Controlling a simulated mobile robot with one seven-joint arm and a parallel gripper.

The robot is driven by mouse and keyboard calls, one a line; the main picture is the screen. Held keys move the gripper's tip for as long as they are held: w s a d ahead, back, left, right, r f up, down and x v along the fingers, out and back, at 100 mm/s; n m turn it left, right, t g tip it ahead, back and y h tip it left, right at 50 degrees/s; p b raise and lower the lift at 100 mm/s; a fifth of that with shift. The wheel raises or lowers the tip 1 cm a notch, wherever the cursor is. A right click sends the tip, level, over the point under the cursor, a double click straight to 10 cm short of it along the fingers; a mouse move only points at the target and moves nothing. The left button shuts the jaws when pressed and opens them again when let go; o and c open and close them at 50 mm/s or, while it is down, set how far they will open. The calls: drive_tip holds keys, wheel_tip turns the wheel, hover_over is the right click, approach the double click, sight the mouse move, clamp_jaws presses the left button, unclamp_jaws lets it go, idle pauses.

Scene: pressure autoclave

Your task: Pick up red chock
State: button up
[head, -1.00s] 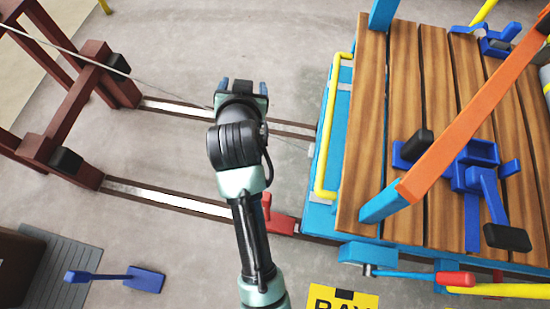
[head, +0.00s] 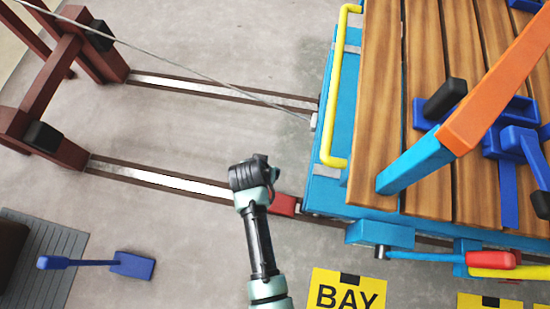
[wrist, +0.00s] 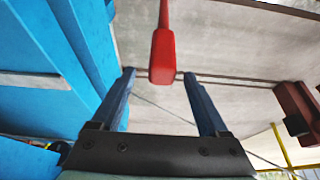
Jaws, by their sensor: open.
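The red chock (head: 286,205) sits on the near rail against the blue cart in the head view, partly hidden by my arm. In the wrist view the red chock (wrist: 163,55) shows with its thin handle running up out of the picture. My gripper (wrist: 157,73) is open, with one blue-grey finger on each side of the chock's image. Nothing is held. I cannot tell how far the chock lies beyond the fingertips. In the head view my fingers are mostly hidden behind my wrist.
The blue cart with a wooden deck (head: 375,120) and yellow rail (head: 330,140) stands at the right. A cable (head: 215,75) runs to it. A dark red frame (head: 50,90) is at the left. A blue paddle (head: 130,264) lies on the floor. Floor between the rails is clear.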

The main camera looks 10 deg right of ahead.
drive_tip(key=b+x, duration=0.1)
drive_tip(key=x, duration=0.1)
drive_tip(key=b+x, duration=0.2)
drive_tip(key=shift+s+a+f, duration=0.1)
drive_tip(key=shift+a+f, duration=0.05)
drive_tip(key=shift+f, duration=0.6)
clamp_jaws()
idle(0.7)
drive_tip(key=shift+w+r, duration=0.2)
drive_tip(key=shift+w, duration=0.05)
